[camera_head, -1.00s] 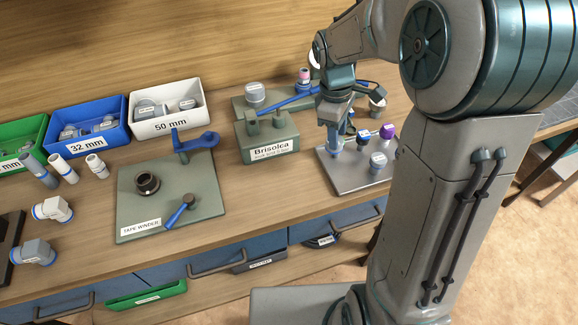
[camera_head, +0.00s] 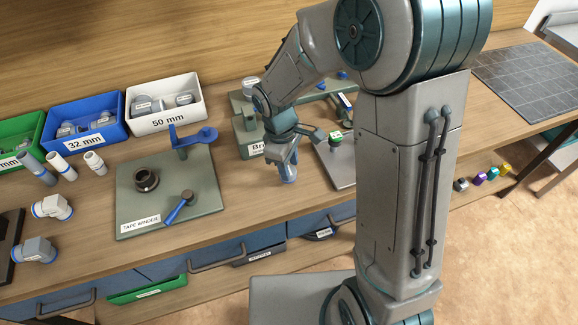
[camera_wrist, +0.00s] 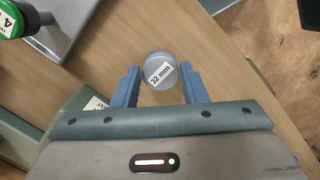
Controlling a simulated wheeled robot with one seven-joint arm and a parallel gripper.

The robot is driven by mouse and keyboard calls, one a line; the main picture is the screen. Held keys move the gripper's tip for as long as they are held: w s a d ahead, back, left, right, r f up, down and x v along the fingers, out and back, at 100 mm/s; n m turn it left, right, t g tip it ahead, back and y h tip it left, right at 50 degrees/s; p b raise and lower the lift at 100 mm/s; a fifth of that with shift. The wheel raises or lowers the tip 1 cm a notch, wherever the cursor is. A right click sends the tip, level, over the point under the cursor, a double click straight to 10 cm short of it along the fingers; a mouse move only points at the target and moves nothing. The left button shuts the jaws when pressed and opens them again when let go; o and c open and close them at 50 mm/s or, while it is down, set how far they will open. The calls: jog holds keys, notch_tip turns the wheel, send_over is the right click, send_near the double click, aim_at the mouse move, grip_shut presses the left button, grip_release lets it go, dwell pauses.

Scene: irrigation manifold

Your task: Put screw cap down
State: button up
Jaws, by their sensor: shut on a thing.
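The screw cap (camera_wrist: 160,72) is a round grey-blue cap with a white "32 mm" label on its top. In the wrist view it sits between the two blue fingertips of my gripper (camera_wrist: 159,80), which is shut on it. In the head view my gripper (camera_head: 288,176) points down over bare bench wood, between the tape winder board and the grey tray. The cap is hard to make out there. I cannot tell whether it touches the bench.
The tape winder board (camera_head: 207,205) lies to the left, with a blue crank. The grey tray (camera_head: 342,175), partly hidden by my arm, is at the right. The Brisolca block (camera_head: 252,149) stands behind my gripper. Bins stand at the back left. Bare wood lies around the gripper.

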jog(key=shift+f, duration=1)
jog(key=shift+f, duration=0.15)
jog(key=o, duration=1)
